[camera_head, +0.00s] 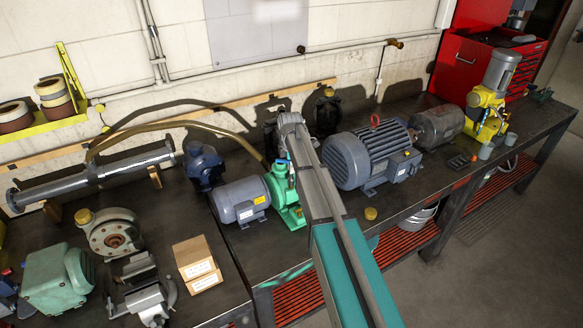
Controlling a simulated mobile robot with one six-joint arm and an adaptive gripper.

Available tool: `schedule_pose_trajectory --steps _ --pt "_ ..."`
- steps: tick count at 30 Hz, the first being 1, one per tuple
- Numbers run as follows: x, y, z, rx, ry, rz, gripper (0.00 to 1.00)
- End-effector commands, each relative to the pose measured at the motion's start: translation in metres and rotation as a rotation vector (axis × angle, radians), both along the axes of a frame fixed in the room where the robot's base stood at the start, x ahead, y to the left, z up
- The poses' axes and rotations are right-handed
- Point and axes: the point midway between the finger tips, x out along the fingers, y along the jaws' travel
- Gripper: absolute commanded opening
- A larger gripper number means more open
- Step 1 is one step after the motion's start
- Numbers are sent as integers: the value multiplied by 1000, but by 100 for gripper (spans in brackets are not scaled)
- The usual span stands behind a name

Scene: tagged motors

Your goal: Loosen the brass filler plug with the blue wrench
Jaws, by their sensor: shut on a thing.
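My arm reaches up from the lower right to the bench, and its far end bends down beside the green pump (286,204). My gripper is hidden behind my arm, so its fingers and anything in them do not show. I cannot make out the blue wrench. The brass filler plug cannot be told apart at this size; my arm covers part of the pump. A grey-blue motor (240,200) is joined to the pump's left side.
A large blue-grey motor (362,158) stands right of my arm. A yellow machine (488,112) is farther right. A hose (190,125) arches behind.

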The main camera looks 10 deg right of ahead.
Motion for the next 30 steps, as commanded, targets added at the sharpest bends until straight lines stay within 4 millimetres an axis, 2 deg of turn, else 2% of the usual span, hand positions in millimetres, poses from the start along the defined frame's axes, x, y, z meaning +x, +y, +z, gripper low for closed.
schedule_pose_trajectory --steps 16,30 --pt "0 0 0 0 0 -61 0" --pt "0 0 0 0 0 -401 0"
